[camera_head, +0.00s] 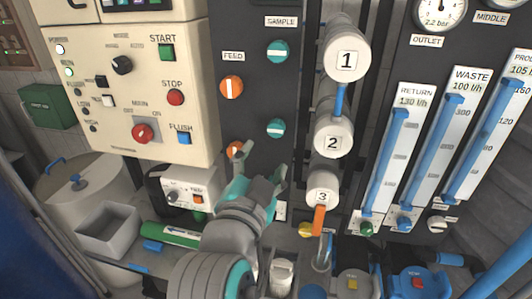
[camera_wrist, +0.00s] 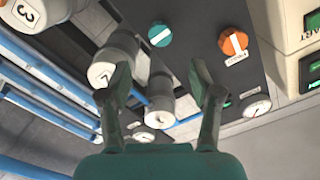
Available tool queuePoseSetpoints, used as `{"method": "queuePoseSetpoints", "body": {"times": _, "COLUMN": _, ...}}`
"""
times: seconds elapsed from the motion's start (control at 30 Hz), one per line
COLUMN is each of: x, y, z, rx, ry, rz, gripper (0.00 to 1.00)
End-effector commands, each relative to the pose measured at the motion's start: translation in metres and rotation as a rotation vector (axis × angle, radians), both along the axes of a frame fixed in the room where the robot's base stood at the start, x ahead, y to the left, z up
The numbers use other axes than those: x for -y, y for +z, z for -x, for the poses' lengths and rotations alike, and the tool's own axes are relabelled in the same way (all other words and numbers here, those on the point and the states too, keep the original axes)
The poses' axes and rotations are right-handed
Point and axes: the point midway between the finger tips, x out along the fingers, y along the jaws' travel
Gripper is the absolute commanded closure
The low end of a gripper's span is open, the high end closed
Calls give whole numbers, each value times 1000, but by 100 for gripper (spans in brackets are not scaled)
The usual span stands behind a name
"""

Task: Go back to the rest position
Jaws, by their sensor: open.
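My gripper (camera_head: 261,166) is in front of the lower part of the dark valve panel (camera_head: 255,75), left of the white housing numbered 3 (camera_head: 322,188). In the wrist view my gripper (camera_wrist: 161,82) has its two fingers spread apart with nothing held between them. White cylindrical housings (camera_wrist: 160,105) show behind the fingers, apparently at some distance. The lower orange knob (camera_head: 235,149) is partly hidden by a fingertip in the head view.
A cream control box (camera_head: 125,115) with START and STOP buttons is at left. Housings 1 (camera_head: 346,60) and 2 (camera_head: 333,136) stand above housing 3. Flow meters (camera_head: 395,150) are at right. A grey bin (camera_head: 107,230) and a green cylinder (camera_head: 170,233) lie low at left.

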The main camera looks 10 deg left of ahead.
Motion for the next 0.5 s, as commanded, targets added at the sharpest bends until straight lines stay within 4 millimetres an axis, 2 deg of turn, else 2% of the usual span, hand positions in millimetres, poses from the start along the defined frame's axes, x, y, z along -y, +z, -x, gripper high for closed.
{"method": "queuePoseSetpoints", "body": {"times": 0.37, "x": 0, "y": -2, "z": 2, "rx": -1, "ry": 1, "rz": 3, "gripper": 36}}
{"method": "queuePoseSetpoints", "body": {"times": 0.5, "x": 7, "y": -19, "z": -1, "rx": -5, "ry": 10, "rz": 48, "gripper": 36}}
